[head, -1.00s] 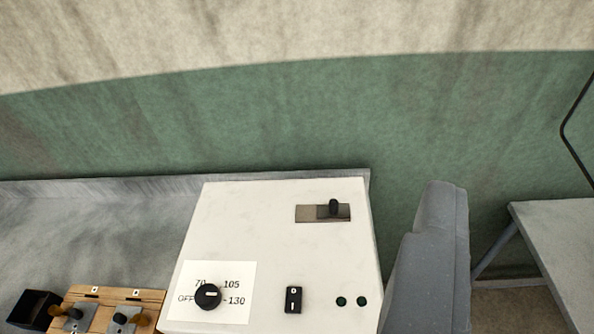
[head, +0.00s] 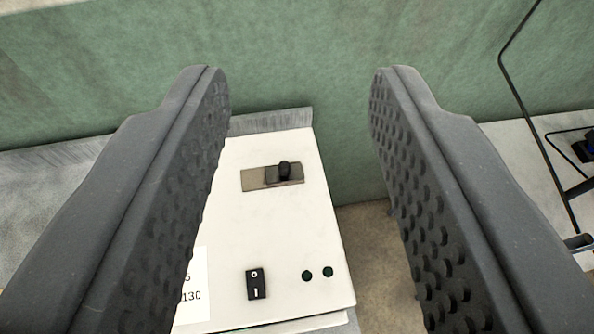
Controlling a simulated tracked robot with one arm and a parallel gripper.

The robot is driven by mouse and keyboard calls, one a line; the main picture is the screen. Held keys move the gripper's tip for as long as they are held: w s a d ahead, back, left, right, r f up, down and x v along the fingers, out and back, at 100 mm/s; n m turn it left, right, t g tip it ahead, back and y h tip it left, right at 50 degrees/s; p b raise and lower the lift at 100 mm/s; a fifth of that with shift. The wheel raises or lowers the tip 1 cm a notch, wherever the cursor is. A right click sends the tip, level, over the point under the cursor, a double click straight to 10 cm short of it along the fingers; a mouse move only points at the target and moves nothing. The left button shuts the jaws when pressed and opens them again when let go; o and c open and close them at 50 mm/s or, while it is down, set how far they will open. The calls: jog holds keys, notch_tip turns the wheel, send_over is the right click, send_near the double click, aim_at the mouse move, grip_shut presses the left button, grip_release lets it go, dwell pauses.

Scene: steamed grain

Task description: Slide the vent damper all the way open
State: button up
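The vent damper (head: 284,171) is a small slide with a black knob, set in a brownish metal slot (head: 254,180) near the back of the white appliance's top. The knob stands toward the right end of the slot. My gripper (head: 290,85) is open wide and empty. Its two dark, dimpled fingers frame the damper in the picture, the left one covering part of the white panel. The fingers do not appear to touch the damper; how far above it they are is hard to tell.
A partly hidden label (head: 193,291) shows at left. A green wall (head: 300,60) stands behind. A grey table (head: 510,150) with a black item is at right, beyond a gap.

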jog(key=w+a+f+g, duration=0.1)
jog(key=w+f+g, duration=0.1)
jog(key=w+f, duration=0.15)
jog(key=n+g+y+p, duration=0.2)
jog(key=n+g+p, duration=0.3)
jog(key=g, duration=0.4)
send_near(284, 164)
jog(key=shift+t, duration=0.3)
jog(key=x, duration=0.4)
jog(key=p+x, duration=0.1)
jog(key=x, duration=0.4)
jog(key=shift+s, duration=0.25)
grip_shut()
